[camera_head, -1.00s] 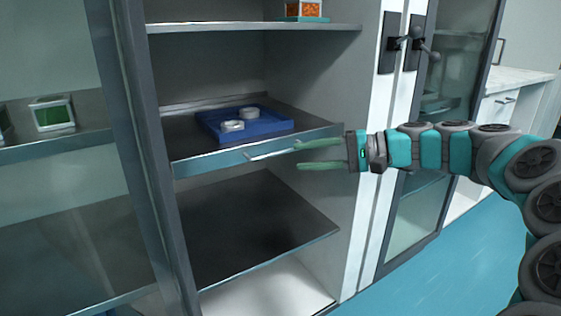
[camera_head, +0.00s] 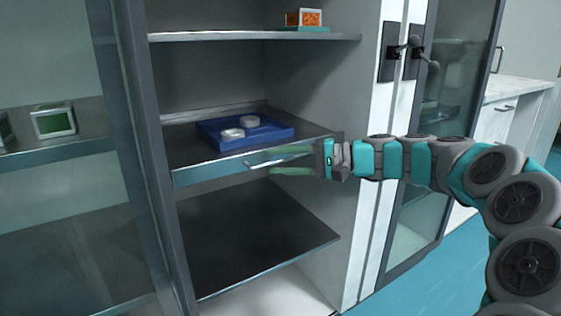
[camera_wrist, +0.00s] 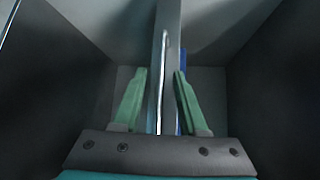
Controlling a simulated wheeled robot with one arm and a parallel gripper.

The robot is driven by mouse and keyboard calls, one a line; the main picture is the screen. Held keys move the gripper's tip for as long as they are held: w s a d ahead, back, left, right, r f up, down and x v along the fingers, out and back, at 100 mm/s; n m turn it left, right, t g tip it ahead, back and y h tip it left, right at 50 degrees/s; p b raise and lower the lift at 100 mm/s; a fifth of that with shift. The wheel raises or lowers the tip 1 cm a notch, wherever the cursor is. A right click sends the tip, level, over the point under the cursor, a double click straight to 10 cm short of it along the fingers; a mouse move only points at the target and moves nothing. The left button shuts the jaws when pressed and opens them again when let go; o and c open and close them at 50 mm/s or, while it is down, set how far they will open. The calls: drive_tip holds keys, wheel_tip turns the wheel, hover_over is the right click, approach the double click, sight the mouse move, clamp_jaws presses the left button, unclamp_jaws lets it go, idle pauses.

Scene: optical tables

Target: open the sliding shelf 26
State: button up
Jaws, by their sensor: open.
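The sliding shelf (camera_head: 215,172) is a grey panel with a raised front edge inside the open cabinet, at middle height. I cannot read a number on it. Its thin silver handle (camera_head: 270,160) runs along the front edge. My gripper (camera_head: 270,161) is open at the right part of this handle, one green finger above it and one below. In the wrist view the handle (camera_wrist: 160,85) runs between the two open green fingers (camera_wrist: 156,92), with a gap on each side. A blue tray (camera_head: 270,136) with two white round pieces (camera_head: 240,128) sits on the shelf.
A fixed shelf (camera_head: 220,36) above holds a small box with orange contents (camera_head: 304,18). A lower dark shelf (camera_head: 250,235) is empty. The cabinet's glass door (camera_head: 440,120) stands open at right; a grey post (camera_head: 145,150) borders the left.

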clamp_jaws()
idle(1.4)
